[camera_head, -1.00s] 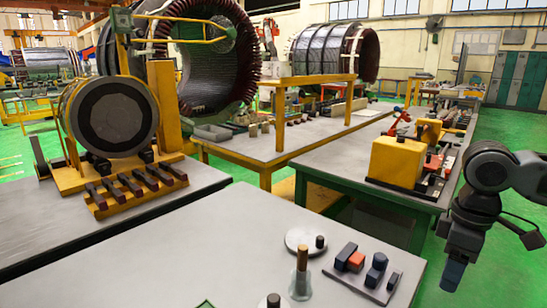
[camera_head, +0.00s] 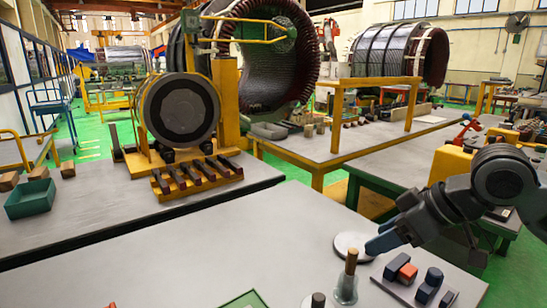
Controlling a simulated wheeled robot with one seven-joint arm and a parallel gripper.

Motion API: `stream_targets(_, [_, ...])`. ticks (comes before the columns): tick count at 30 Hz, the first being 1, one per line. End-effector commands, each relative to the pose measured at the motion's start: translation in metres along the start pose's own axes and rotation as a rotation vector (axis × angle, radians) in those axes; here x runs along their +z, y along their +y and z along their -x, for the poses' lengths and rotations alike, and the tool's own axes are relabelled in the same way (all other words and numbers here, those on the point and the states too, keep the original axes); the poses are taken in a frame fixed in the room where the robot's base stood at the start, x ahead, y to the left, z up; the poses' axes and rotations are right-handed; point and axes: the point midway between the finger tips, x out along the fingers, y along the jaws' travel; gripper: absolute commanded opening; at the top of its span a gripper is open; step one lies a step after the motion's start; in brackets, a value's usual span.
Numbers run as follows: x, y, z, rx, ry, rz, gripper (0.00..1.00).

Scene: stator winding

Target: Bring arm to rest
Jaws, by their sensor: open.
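My gripper (camera_head: 382,241) shows at the right in the head camera view. Its blue-grey fingers point left, over the grey front table (camera_head: 230,245). The gripper is open and I see nothing held in it. The fingertips overlap the right edge of a pale round plate (camera_head: 346,241) in the picture; I cannot tell how high above it they are. My arm reaches in from the right edge.
A wooden-handled post (camera_head: 349,270) stands just in front of the plate. A grey tray (camera_head: 398,290) with dark blocks and a red block (camera_head: 408,272) lies below the gripper. The table's left part is mostly clear. A green bin (camera_head: 30,198) stands on the left table.

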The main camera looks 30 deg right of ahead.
Motion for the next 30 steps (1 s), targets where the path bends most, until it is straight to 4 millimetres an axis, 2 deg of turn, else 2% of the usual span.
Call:
stream_targets(1, [-0.029,-0.018,-0.008,-0.034,0.095,0.007,0.57])
stream_targets(6, [-0.107,-0.064,-0.014,-0.107,0.389,-0.007,0.57])
stream_targets(9, [-0.141,-0.087,-0.011,-0.145,0.544,-0.041,0.57])
stream_targets(12, [-0.167,-0.108,-0.006,-0.18,0.684,-0.093,0.57])
stream_targets(15, [-0.184,-0.125,-0.002,-0.206,0.806,-0.158,0.57])
stream_targets(19, [-0.194,-0.142,0.001,-0.224,0.935,-0.262,0.57])
stream_targets(23, [-0.189,-0.155,-0.002,-0.221,1.029,-0.373,0.57])
stream_targets(26, [-0.177,-0.164,-0.008,-0.205,1.075,-0.459,0.57])
stream_targets(30, [-0.149,-0.178,-0.02,-0.161,1.102,-0.571,0.57])
